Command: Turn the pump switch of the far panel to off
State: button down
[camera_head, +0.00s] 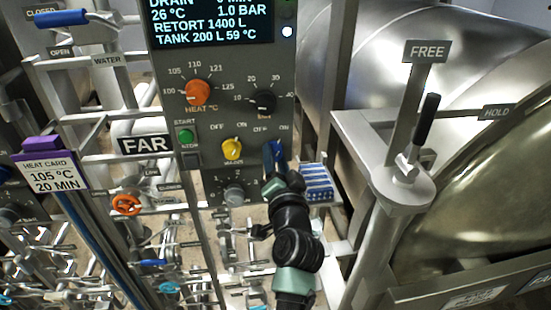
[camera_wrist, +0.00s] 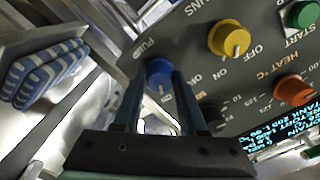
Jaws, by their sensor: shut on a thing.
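The far panel (camera_head: 215,80) carries the pump switch, a blue knob (camera_wrist: 159,72) at its lower right. The knob is right of the yellow switch in the head view, with OFF and ON printed above it. In the head view my gripper (camera_head: 273,155) covers most of it. In the wrist view my gripper's two dark fingers (camera_wrist: 158,88) stand on either side of the blue knob, shut on it. A pale pointer mark on the knob seems to face the ON side, but the fingers partly hide the lettering.
A yellow switch (camera_head: 232,149), green start button (camera_head: 186,136), orange heat knob (camera_head: 198,92) and black knob (camera_head: 264,102) are close by. A blue-and-white striped stack (camera_head: 317,182) lies right of my gripper. A lever (camera_head: 425,120) on a metal bracket stands farther right.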

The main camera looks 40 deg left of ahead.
jog(key=shift+f+b, duration=0.15)
jog(key=shift+b, duration=0.25)
jog(key=n+b, duration=0.2)
jog(key=b, duration=0.1)
jog(key=shift+f, duration=0.15)
jog(key=n+b, duration=0.3)
jog(key=b, duration=0.2)
jog(key=shift+n, duration=0.4)
jog(key=n+b, duration=0.4)
jog(key=shift+b, duration=0.4)
jog(key=shift+r+n+b, duration=0.2)
jog(key=shift+n+b, duration=0.7)
jog(key=shift+w+n, duration=0.1)
jog(key=shift+n, duration=0.2)
jog(key=shift+c, duration=2.3)
grip_release()
